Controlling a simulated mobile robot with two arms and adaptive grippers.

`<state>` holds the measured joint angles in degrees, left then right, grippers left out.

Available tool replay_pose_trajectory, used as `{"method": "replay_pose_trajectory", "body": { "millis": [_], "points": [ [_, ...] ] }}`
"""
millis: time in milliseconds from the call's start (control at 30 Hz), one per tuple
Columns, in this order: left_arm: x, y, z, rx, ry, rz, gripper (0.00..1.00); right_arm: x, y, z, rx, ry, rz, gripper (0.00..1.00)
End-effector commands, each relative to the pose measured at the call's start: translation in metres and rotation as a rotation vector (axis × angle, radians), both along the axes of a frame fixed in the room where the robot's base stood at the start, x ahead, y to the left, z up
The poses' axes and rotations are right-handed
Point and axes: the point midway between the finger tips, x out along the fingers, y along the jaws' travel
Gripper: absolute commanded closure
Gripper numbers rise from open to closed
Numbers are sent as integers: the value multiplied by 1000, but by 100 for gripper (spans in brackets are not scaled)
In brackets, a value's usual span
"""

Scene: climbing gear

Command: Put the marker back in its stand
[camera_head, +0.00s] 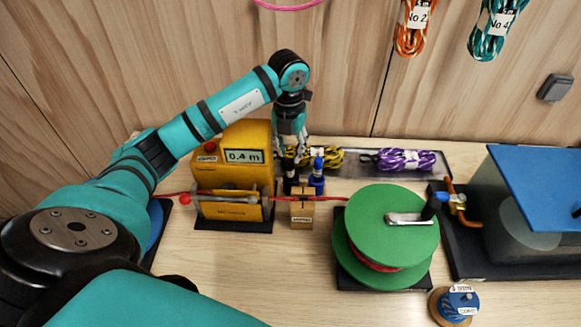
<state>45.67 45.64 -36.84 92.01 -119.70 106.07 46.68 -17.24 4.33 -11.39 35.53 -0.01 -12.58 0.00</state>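My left gripper (299,158) points down behind the yellow rope meter's right side, just above a dark upright piece (290,177) and a blue upright piece (317,178). These two small pieces stand side by side behind a light wooden block (302,212). Which of them is the marker and which belongs to its stand is too small to tell. The fingertips are small and partly merged with the dark piece, so I cannot tell whether they are open or hold it. My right gripper is not in view.
The yellow rope meter (232,165) reads 0.4 m, and red rope runs from it to the green reel (388,230). Yellow and purple rope bundles (405,159) lie in a grey tray (435,170). A blue-lidded tank (538,190) stands right. The front middle table is clear.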

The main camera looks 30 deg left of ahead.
Motion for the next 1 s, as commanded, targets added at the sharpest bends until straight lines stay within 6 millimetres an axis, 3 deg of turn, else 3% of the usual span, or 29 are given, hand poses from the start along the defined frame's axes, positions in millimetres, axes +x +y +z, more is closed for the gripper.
{"method": "replay_pose_trajectory", "body": {
  "millis": [133,300,1000],
  "points": [
    [0,0,23,0,-3,0,71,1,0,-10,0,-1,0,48],
    [0,0,36,-1,0,0,71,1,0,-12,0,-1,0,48],
    [0,0,37,0,1,0,71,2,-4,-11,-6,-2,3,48]
  ]
}}
